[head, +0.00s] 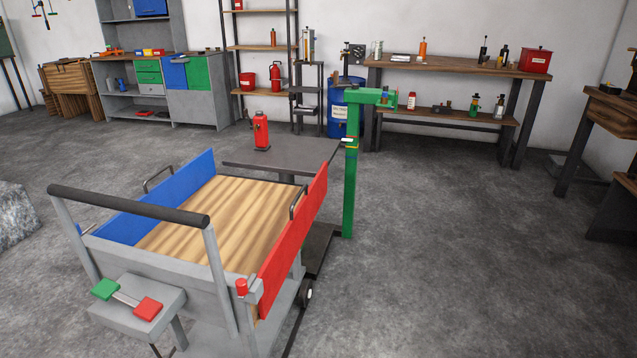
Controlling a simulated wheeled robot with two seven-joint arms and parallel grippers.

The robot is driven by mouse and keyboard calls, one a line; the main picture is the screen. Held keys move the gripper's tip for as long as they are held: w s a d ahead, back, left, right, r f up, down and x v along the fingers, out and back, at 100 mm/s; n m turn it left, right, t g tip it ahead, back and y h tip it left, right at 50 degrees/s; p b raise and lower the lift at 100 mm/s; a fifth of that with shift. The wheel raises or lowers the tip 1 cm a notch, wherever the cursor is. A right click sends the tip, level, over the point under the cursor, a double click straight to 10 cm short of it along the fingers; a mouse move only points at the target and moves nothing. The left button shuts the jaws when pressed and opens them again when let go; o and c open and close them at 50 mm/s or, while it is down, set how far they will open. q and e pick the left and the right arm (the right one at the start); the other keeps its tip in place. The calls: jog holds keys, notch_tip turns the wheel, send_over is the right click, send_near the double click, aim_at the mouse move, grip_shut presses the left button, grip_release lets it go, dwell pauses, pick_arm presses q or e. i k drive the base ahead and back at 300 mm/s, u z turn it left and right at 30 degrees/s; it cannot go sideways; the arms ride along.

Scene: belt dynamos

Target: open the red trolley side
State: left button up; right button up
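A grey trolley (170,250) with a wooden bed (215,215) stands in the front left of the head view. Its red side (298,230) stands raised along the right edge of the bed, with a dark handle (298,203) at its top. A red knob (241,286) sits at the near corner, beside the red side's near end. The blue side (150,207) stands raised along the left edge. A black push bar (128,205) crosses the near end. Neither of my grippers is in view.
A grey box with a green pad (105,289) and red pad (147,309) is at the near end. A green post (350,185) stands close beyond the red side. A dark table (250,168) holds a red canister (261,131). The floor to the right is clear.

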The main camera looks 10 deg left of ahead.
aim_at(273, 271)
jog(key=u, duration=0.65)
jog(key=i, duration=0.9)
jog(key=u, duration=0.95)
